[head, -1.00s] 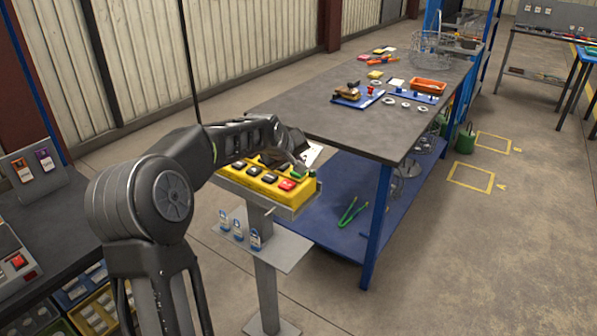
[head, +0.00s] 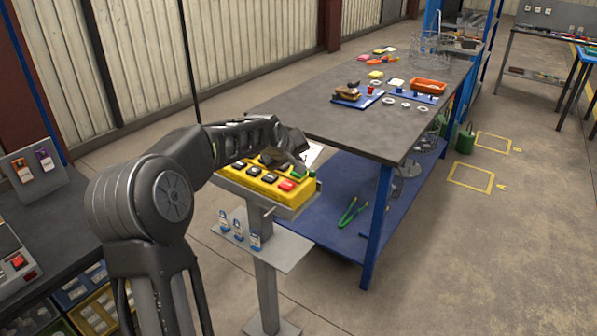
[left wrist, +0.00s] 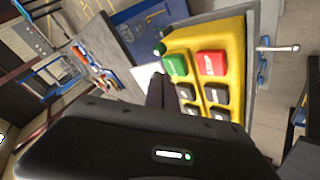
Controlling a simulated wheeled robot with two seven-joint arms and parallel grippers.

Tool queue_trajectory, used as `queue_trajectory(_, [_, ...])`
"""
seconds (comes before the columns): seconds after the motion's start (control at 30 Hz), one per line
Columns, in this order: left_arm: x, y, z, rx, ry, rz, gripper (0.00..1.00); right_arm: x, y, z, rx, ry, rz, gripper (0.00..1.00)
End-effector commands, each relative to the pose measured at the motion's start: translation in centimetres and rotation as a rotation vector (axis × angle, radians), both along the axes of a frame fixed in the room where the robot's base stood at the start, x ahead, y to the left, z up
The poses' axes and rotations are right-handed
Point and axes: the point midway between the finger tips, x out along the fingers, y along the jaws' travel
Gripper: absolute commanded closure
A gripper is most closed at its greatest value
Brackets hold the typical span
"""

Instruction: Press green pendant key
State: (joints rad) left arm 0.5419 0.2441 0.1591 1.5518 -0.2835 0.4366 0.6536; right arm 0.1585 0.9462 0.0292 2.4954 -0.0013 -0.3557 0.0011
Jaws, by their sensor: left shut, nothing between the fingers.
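The yellow pendant (head: 236,184) sits on a grey stand in the middle of the head view, with rows of dark keys, a red key (head: 287,185) and a green key. In the left wrist view the green key (left wrist: 174,65) is beside the red key (left wrist: 212,64), at the end of the yellow housing (left wrist: 240,40). My left gripper (head: 302,167) is shut and empty, low over the green key's end of the pendant. It hides part of the keys in the head view. In the left wrist view its dark fingers (left wrist: 156,88) end close beside the green key; I cannot tell whether they touch it.
A small grey shelf (head: 285,250) with several blue-and-white tags is on the stand below the pendant. A long grey-topped workbench (head: 350,125) with trays and parts stands close behind. Green tongs (head: 351,213) lie on its blue lower shelf.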

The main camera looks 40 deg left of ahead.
Motion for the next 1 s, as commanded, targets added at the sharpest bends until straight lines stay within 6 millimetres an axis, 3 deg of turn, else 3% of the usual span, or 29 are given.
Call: queue_trajectory(1.0, [-0.01,0.0,-0.92,0.0,0.0,0.0,1.0,-0.01,0.0,-0.99,0.0,0.0,0.0,0.64])
